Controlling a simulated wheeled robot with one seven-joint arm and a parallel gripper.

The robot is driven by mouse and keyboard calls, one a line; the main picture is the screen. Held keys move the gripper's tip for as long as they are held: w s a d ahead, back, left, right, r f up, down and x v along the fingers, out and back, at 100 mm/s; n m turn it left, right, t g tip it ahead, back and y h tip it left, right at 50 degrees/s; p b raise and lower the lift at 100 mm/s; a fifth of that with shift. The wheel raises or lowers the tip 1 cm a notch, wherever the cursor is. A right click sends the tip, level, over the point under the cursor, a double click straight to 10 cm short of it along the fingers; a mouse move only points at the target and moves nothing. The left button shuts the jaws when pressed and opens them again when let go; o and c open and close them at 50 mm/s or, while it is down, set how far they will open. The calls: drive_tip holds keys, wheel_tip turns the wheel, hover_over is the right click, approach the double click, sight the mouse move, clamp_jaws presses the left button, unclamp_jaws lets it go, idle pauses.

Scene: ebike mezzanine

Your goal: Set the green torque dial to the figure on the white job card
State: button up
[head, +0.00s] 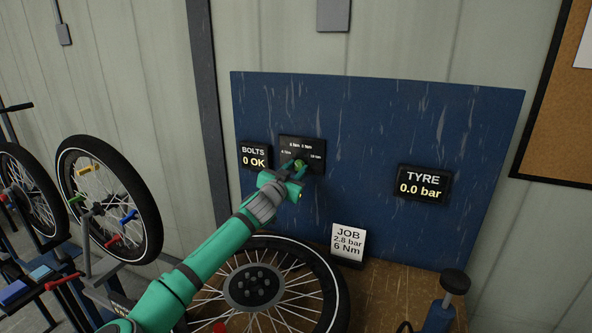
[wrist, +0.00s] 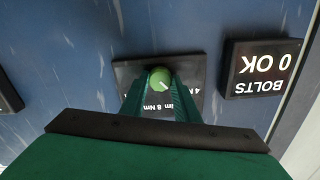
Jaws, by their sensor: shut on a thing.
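The green torque dial (head: 299,163) sits on a black plate (head: 318,143) on the blue board, marked 4, 6, 8 and 10 Nm. My gripper (head: 298,168) is shut on the dial. In the wrist view, where the lettering is upside down, the fingers (wrist: 160,92) flank the dial (wrist: 159,76). Its white mark points down and right there, which is up and left with the lettering upright; fingers hide part of the scale, so the exact figure is unclear. The white job card (head: 348,241) reads 2.8 bar and 6 Nm.
A BOLTS display (head: 254,156) reading 0 OK is close left of the dial plate. A TYRE display (head: 423,185) reads 0.0 bar. A wheel (head: 318,262) lies on the wooden bench below my arm. A blue pump (head: 441,312) stands at the front right.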

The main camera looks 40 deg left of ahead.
drive_tip(key=shift+r+m, duration=0.1)
drive_tip(key=shift+m, duration=1.8)
drive_tip(key=o, duration=1)
drive_tip(key=shift+w, duration=0.1)
drive_tip(key=shift+o, duration=0.2)
drive_tip(key=shift+s+d, duration=0.1)
drive_tip(key=shift+s, duration=0.4)
drive_tip(key=v, duration=1)
